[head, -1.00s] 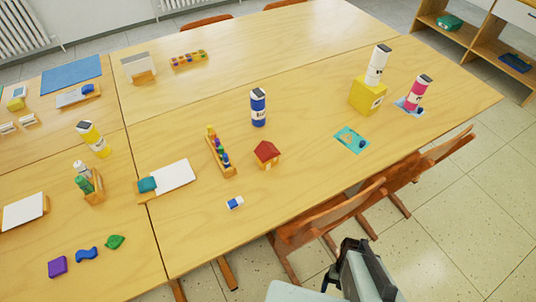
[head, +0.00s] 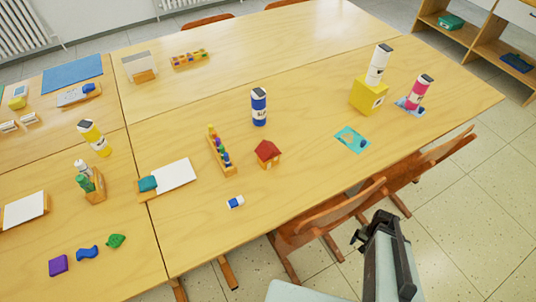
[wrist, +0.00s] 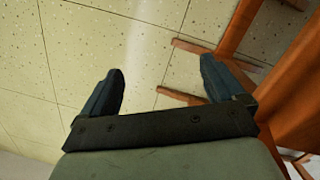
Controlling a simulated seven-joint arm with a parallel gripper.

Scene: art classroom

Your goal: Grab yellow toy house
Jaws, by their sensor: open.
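The yellow toy house (head: 267,156), with a red roof, stands upright on the wooden table (head: 310,150), near its front edge. My gripper (head: 362,236) is off the front of the table, beside the chairs, to the lower right of the house and apart from it. In the wrist view my gripper (wrist: 162,92) has its two dark fingers spread wide with nothing between them. That view shows only floor and chair parts, not the house.
A wooden rack of small colourful pieces (head: 220,152) stands just left of the house. A blue bottle (head: 259,107) stands behind it, an eraser (head: 235,202) lies in front. Chairs (head: 335,215) line the front edge.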

